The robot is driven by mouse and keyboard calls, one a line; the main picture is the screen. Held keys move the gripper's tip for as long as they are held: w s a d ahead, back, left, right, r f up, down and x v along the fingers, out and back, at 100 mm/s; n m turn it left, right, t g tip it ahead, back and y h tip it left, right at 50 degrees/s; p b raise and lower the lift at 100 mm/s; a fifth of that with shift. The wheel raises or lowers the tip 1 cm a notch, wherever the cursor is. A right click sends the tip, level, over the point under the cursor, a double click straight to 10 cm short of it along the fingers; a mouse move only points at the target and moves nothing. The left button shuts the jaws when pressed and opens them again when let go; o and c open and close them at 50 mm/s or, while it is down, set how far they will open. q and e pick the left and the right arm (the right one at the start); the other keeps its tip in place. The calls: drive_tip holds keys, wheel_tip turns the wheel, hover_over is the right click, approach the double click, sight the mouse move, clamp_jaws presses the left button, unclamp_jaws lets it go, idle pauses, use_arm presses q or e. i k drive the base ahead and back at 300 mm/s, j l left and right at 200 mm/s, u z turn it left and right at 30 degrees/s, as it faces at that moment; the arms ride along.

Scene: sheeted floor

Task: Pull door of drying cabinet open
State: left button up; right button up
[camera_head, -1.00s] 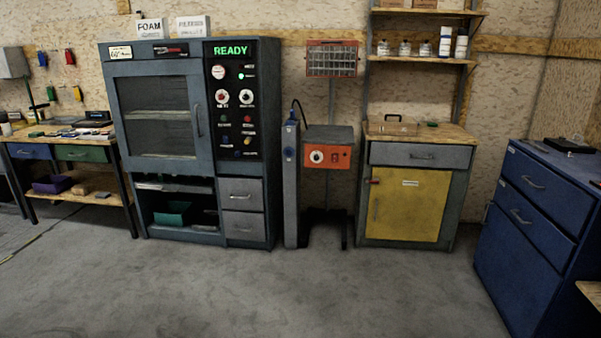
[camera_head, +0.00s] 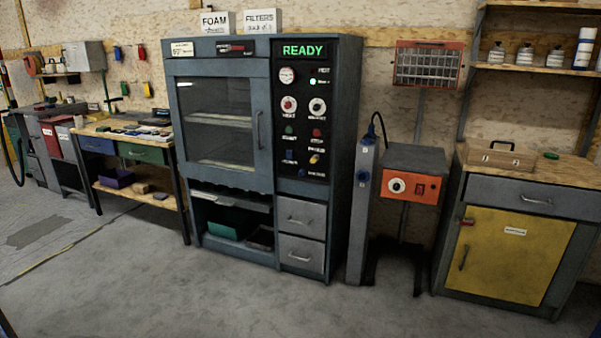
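The drying cabinet (camera_head: 350,150) is a tall grey-blue unit against the back wall, a little left of the picture's middle. Its glass-fronted door (camera_head: 177,125) is shut, and a vertical handle (camera_head: 258,131) runs along the door's right side. A black panel right of the door has knobs, coloured buttons and a lit green "READY" sign (camera_head: 304,50). Below the door is an open shelf with a green bin (camera_head: 226,229), beside two drawers (camera_head: 300,219). Neither of my grippers is in view.
A workbench (camera_head: 155,195) stands left of the cabinet. A grey post (camera_head: 362,215) and an orange control box (camera_head: 410,187) stand close on its right. A yellow-doored cupboard (camera_head: 510,260) is further right. The concrete floor in front (camera_head: 200,295) is clear.

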sight(258, 70)
drive_tip(key=i+u, duration=0.3)
drive_tip(key=i, duration=0.2)
drive_tip(key=i+u, duration=0.35)
drive_tip(key=i, duration=0.2)
drive_tip(key=i+u, duration=0.2)
drive_tip(key=i, duration=0.95)
drive_tip(key=i+j+z, duration=0.25)
drive_tip(key=i, duration=0.2)
drive_tip(key=i+j+z, duration=0.3)
drive_tip(key=i, duration=0.15)
drive_tip(key=l, duration=0.1)
